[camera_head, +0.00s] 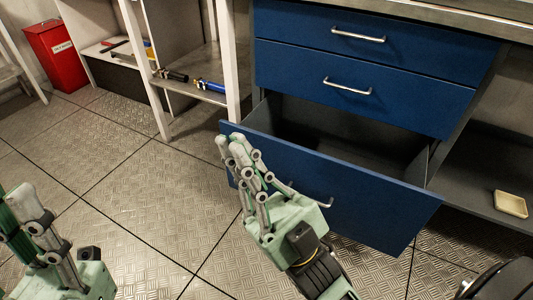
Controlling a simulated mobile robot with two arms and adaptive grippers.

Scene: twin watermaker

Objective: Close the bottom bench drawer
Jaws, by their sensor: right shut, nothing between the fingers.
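The bottom bench drawer (370,205) is blue and stands pulled out of the bench. Its grey inside (345,135) shows and looks empty. Its metal handle (324,203) is partly hidden by my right gripper. My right gripper (232,142) is shut and empty, with its fingertips by the upper left part of the drawer front. I cannot tell if they touch it. My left gripper (22,200) is low at the left edge, away from the drawer; its fingers point up and show only in part.
Two shut blue drawers (375,75) are above, with metal handles. A shelf at left holds flashlight-like tools (208,86). A red bin (55,55) stands far left. A cream tray (510,204) lies on the lower right shelf. The metal floor (130,195) is clear.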

